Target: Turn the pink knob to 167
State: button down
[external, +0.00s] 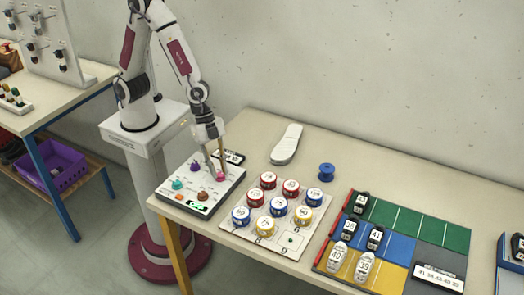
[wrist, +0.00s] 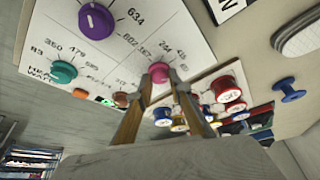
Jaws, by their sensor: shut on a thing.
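The pink knob (external: 220,177) sits at the right side of a white control panel (external: 176,201) on the table. In the wrist view the pink knob (wrist: 158,70) lies between the tips of my gripper (wrist: 160,80). My gripper (external: 215,170) points down at the panel in the external view and is shut on the knob. The printed number 167 (wrist: 145,52) is beside the knob, at its upper left in the wrist view, with other numbers to its right. The knob's pointer mark cannot be made out.
A rack of several red, blue and yellow spools (external: 268,180) stands right of the panel.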

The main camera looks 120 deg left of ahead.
jog(key=shift+s+f+n+y, duration=0.15)
jog(key=shift+n+y, duration=0.15)
jog(key=shift+n, duration=0.4)
jog(key=c, duration=1.8)
grip_release()
jog(key=shift+c, duration=0.2)
jog(key=shift+r, duration=0.3)
jog(key=shift+s+r, duration=0.1)
jog(key=shift+r, duration=0.35)
jog(key=v, duration=1)
jog(key=shift+s+a+r, duration=0.15)
jog(key=shift+s+r, duration=0.05)
jog(key=shift+s, duration=0.2)
